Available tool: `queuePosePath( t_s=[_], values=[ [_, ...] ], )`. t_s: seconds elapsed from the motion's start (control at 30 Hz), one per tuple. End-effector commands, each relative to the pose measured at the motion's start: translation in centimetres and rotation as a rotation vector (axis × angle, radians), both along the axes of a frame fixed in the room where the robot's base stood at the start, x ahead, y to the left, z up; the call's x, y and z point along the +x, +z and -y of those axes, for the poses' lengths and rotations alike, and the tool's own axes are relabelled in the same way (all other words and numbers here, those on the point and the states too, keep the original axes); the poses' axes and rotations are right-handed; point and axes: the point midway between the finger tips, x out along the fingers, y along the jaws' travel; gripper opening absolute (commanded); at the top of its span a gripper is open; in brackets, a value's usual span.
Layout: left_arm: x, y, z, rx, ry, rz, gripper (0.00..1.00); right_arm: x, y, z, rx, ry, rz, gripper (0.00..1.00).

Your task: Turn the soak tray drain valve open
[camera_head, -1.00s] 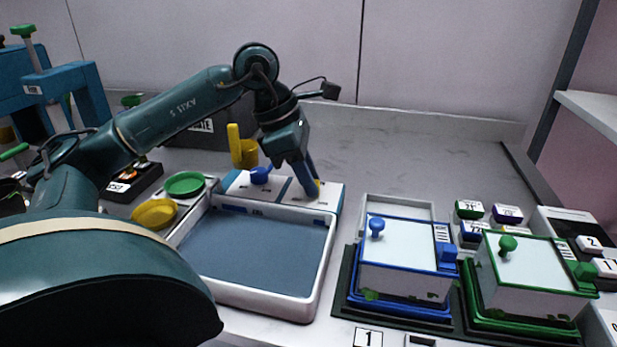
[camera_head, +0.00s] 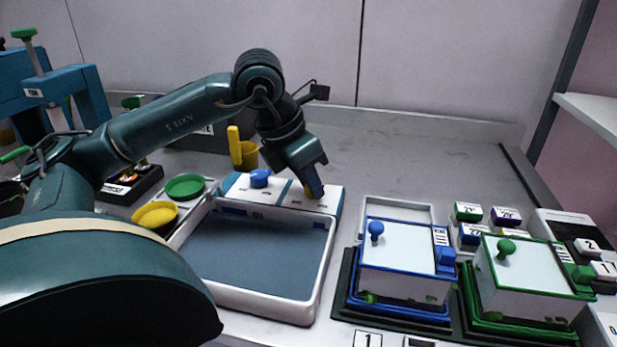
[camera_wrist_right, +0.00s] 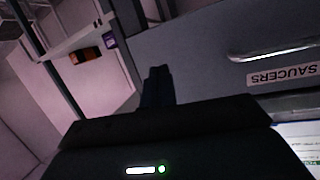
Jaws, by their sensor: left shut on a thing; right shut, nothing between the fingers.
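The soak tray (camera_head: 322,262) is a white-rimmed basin with a grey-blue floor, left of centre in the head view. A white panel (camera_head: 284,196) along its back edge carries a blue knob (camera_head: 260,178) and a yellow-orange knob (camera_head: 308,192). My left gripper (camera_head: 315,190) points down at the panel's right half and is shut on the yellow-orange knob, mostly hidden by the fingers. I cannot read a valve label or the knob's exact angle.
Blue-rimmed (camera_head: 405,243) and green-rimmed (camera_head: 535,265) lidded boxes stand right of the tray. A yellow dish (camera_head: 155,214) and a green dish (camera_head: 185,186) lie left, a yellow cup (camera_head: 244,155) behind. The counter at back right is clear.

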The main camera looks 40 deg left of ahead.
Motion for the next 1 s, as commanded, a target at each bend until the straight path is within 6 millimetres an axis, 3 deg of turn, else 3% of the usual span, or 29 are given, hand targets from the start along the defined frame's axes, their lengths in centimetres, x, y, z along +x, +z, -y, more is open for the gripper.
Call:
queuePosePath(
  t_s=[0.43,0.47,0.7,1.0],
  values=[
    [-0.02,-0.02,-0.03,0.000,0.011,-0.002,0.00,-0.05,0.08,-0.02,0.000,0.002,0.000,0.00],
    [-0.02,-0.02,-0.03,0.000,0.011,-0.002,0.23,-0.06,0.08,-0.02,-0.001,0.002,0.001,0.00],
    [-0.01,-0.02,-0.01,0.001,0.010,-0.001,0.43,-0.16,0.06,0.02,-0.006,0.008,0.000,0.00],
    [-0.09,0.29,-0.04,0.000,0.010,0.000,0.43,-0.18,0.14,0.05,-0.008,0.009,0.001,0.00]
  ],
)
